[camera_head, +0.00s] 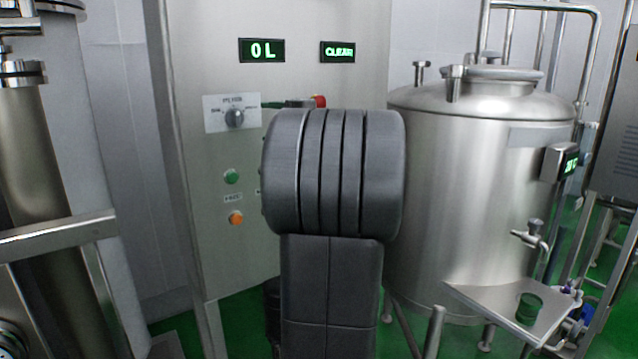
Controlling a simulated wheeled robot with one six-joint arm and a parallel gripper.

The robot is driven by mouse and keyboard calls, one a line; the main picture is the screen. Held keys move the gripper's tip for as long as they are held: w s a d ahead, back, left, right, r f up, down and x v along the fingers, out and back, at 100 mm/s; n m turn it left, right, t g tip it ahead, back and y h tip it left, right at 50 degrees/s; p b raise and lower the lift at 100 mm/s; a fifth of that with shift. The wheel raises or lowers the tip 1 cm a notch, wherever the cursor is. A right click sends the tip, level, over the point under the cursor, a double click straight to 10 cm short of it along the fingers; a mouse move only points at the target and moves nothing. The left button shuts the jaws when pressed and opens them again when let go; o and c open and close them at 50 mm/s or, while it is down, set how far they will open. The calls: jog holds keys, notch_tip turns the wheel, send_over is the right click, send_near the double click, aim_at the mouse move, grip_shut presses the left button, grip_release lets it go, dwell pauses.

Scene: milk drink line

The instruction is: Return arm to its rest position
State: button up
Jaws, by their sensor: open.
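My arm (333,175) stands upright in the middle of the head view, with a dark grey ribbed joint on top of a dark link. It covers part of the control panel behind it. My gripper does not show clearly; it may be hidden behind the arm's joint. A small dark piece (286,104) shows just above the joint's left side, and I cannot tell what it belongs to.
The control panel (200,170) carries displays reading "0 L" (262,50) and "CLEAR" (338,52), a knob (235,117), a green button (232,176) and an orange one (236,218). A steel tank (470,190) and tray (500,305) stand right; steel pipework (55,237) is left.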

jog(key=shift+m, duration=0.3)
jog(key=p+x, duration=0.1)
jog(key=x, duration=0.9)
jog(key=shift+f+p, duration=0.2)
jog(key=shift+p, duration=0.15)
jog(key=m+t+y+b, duration=0.1)
jog(key=m, duration=0.2)
jog(key=shift+s+f+m+b, duration=0.1)
jog(key=shift+s+m+b, duration=0.05)
jog(key=shift+m+b, duration=0.2)
jog(key=shift+m+t, duration=0.7)
jog(key=shift+m, duration=0.55)
jog(key=m+t, duration=0.1)
jog(key=m, duration=0.2)
jog(key=m+t, duration=0.1)
jog(key=m, duration=0.2)
jog(key=shift+a+t+b, duration=0.15)
jog(key=shift+t+b, duration=0.15)
jog(key=shift+b, duration=0.05)
jog(key=shift+s+d+f+m, duration=0.15)
jog(key=shift+s+d+m, duration=0.1)
jog(key=shift+m, duration=0.35)
jog(key=b, duration=0.2)
send_near(239, 121)
jog(key=shift+x, duration=1.2)
